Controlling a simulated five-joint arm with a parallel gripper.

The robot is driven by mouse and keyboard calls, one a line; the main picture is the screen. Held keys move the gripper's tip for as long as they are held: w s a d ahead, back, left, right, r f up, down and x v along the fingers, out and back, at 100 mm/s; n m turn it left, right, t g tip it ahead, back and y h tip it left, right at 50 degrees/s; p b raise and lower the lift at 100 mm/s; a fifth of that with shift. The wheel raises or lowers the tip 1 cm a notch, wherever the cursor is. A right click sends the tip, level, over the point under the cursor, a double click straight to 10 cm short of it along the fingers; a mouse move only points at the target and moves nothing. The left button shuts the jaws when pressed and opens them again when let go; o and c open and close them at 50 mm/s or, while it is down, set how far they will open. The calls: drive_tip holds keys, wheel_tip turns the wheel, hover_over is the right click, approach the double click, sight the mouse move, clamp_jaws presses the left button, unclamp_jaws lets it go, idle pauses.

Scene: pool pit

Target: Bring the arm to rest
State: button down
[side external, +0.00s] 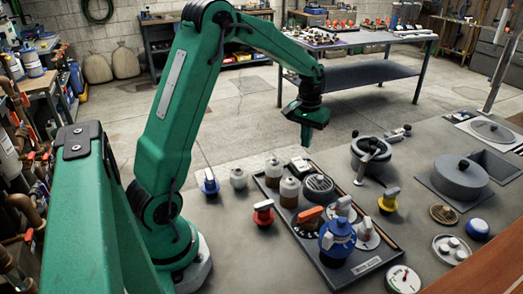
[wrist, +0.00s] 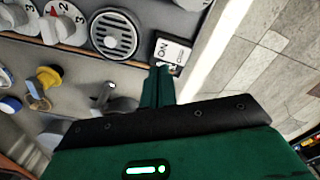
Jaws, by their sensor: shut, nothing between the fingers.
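My gripper (side external: 306,139) hangs in the air in the side view, fingers pointing down, above the far edge of the grey work surface (side external: 225,215). It is shut and holds nothing. In the wrist view its green fingers (wrist: 158,76) lie together, with their tips overlapping the picture of an ON switch plate (wrist: 172,51). The side view shows clear air between the fingers and the things below. My green arm is raised and reaches forward from its base at the lower left.
A dark tray (side external: 342,278) holds jars, a round grille (side external: 318,184) and knobs. A grey pot (side external: 370,153), a lidded round housing (side external: 460,176), a yellow-based valve (side external: 389,199) and a red-based valve (side external: 264,212) stand around it. A workbench (side external: 372,40) stands behind.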

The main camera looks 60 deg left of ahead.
drive_tip(key=s+d+r+m+t, duration=0.4)
drive_tip(key=s+d+r, duration=0.8)
drive_tip(key=s+r, duration=0.15)
drive_tip(key=s+d+f+m+t, duration=0.1)
drive_tip(key=s+d, duration=0.2)
drive_tip(key=s, duration=0.5)
drive_tip(key=shift+s+m, duration=0.2)
drive_tip(key=shift+m, duration=0.2)
